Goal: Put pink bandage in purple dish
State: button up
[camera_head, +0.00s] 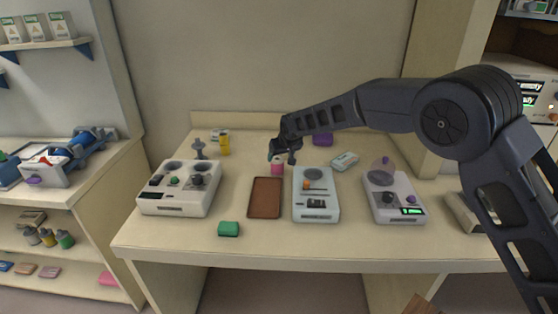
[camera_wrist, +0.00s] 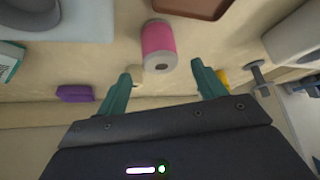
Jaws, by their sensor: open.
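The pink bandage (camera_head: 278,168) is a small pink roll with white ends, on the table behind the brown tray. In the wrist view, the roll (camera_wrist: 158,40) lies just beyond the fingertips, roughly centred between them. My gripper (camera_head: 283,159) is open and empty, close above and behind the roll; its two green fingers (camera_wrist: 163,82) are spread apart. I cannot tell whether it touches the roll.
A brown tray (camera_head: 265,198) lies in front of the roll. Devices stand at left (camera_head: 180,188), centre (camera_head: 316,200) and right (camera_head: 394,200). A green block (camera_head: 229,229) lies near the front edge. A yellow bottle (camera_head: 223,146) and a white-green box (camera_head: 345,161) stand farther back.

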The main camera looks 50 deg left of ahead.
jog(key=v, duration=0.6)
jog(key=shift+d+r, duration=0.2)
jog(key=shift+r, duration=0.1)
